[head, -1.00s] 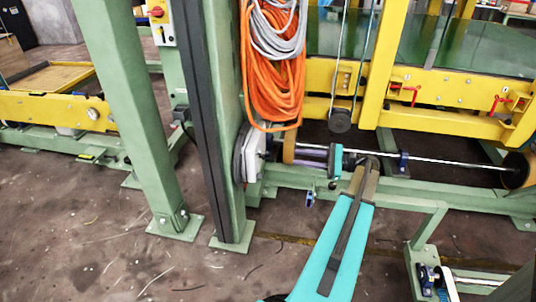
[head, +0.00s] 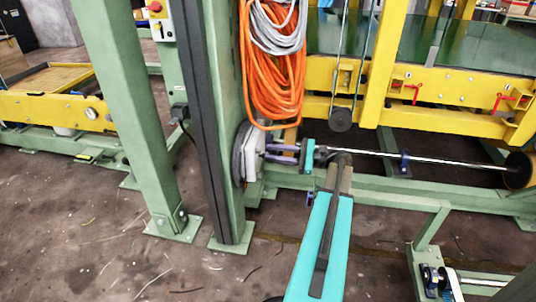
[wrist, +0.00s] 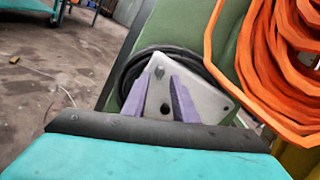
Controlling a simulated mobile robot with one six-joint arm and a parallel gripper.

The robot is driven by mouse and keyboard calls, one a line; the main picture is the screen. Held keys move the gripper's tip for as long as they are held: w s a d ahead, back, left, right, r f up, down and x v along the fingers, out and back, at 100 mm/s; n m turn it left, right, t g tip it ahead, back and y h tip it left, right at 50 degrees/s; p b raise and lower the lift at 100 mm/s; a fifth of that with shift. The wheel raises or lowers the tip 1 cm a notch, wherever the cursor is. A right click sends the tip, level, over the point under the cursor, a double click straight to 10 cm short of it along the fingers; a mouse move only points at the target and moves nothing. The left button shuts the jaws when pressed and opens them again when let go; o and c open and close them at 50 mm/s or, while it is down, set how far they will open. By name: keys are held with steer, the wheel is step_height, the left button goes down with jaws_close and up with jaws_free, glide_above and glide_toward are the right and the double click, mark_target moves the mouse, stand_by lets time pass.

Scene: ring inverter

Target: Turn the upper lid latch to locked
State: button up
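A pale box with a light cover plate (wrist: 205,99) is mounted on the green post, with a round black rim behind it. The box also shows in the head view (head: 252,160). Small dark round parts (wrist: 159,72) show on the plate; I cannot tell which of them, if any, is the upper lid latch. My gripper (wrist: 158,82) has two purple fingers standing apart, with the plate visible between them and nothing held. In the head view my gripper (head: 270,152) is just right of the box. I cannot tell whether the fingertips touch it.
Orange cable coils (head: 274,75) hang on the post above and right of the box; they are close at the right in the wrist view (wrist: 275,70). A green leg (head: 140,110) stands to the left. A steel shaft (head: 430,159) runs to the right.

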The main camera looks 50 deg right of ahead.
mark_target(258, 151)
steer(key=shift+b+x, duration=0.3)
steer(key=shift+x, duration=1.25)
steer(key=shift+c, duration=0.2)
jaws_close()
steer(key=shift+d, duration=0.2)
steer(key=shift+a, duration=0.1)
